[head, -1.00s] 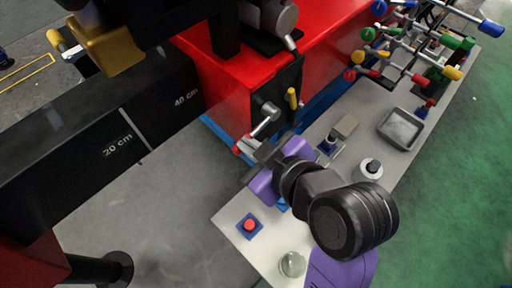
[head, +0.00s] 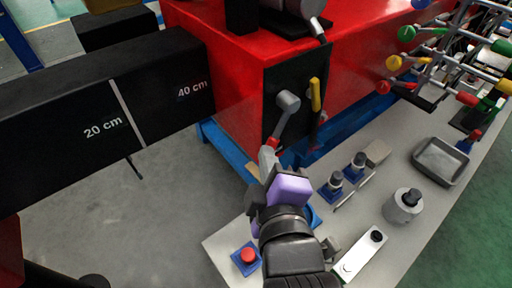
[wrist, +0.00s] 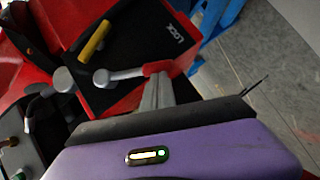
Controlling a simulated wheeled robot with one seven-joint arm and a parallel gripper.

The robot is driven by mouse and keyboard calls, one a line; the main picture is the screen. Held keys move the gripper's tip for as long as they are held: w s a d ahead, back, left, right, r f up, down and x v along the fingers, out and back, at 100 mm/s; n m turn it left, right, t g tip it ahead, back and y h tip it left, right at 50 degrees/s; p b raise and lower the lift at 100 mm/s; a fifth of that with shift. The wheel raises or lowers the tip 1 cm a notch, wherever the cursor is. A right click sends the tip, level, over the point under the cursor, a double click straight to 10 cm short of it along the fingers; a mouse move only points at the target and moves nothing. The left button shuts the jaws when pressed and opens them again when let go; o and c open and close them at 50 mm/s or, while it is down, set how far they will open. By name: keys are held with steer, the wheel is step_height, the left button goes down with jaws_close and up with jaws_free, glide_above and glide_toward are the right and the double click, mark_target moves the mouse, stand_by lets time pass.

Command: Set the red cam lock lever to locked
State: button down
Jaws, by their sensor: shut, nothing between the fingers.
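The cam lock lever (head: 287,117) is a grey arm with a red tip, on a black panel on the front of the red housing. In the head view it hangs from its grey pivot, down and slightly left. In the wrist view the lever (wrist: 125,75) runs sideways, its red tip at the right. My gripper (head: 268,158) is shut and empty, its fingertips right at the red tip. In the wrist view my gripper (wrist: 158,92) also lies close against the red tip; I cannot tell whether they touch. A white label (wrist: 176,33), seemingly a lock mark, is on the panel.
A yellow handle (head: 315,94) stands beside the lever. Below are a bench (head: 225,243) with a red button (head: 248,255), several small blue-based controls and a grey tray (head: 441,160). Coloured valve handles (head: 407,33) crowd the right. A black beam (head: 60,110) extends left.

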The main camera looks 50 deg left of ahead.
steer(key=shift+w+d+f+n+t+y+b, duration=0.1)
steer(key=shift+w+f+n+t+y+b, duration=0.2)
steer(key=shift+w+f+n+b, duration=0.5)
steer(key=shift+w+a+f+n+t+y+b, duration=0.15)
steer(key=shift+w+t+b, duration=0.25)
steer(key=shift+b, duration=0.8)
steer(key=shift+w+d+f+n+t+y+b, duration=0.25)
steer(key=shift+w+n+b, duration=0.2)
steer(key=shift+w+b, duration=0.4)
steer(key=shift+s+a+f, duration=0.1)
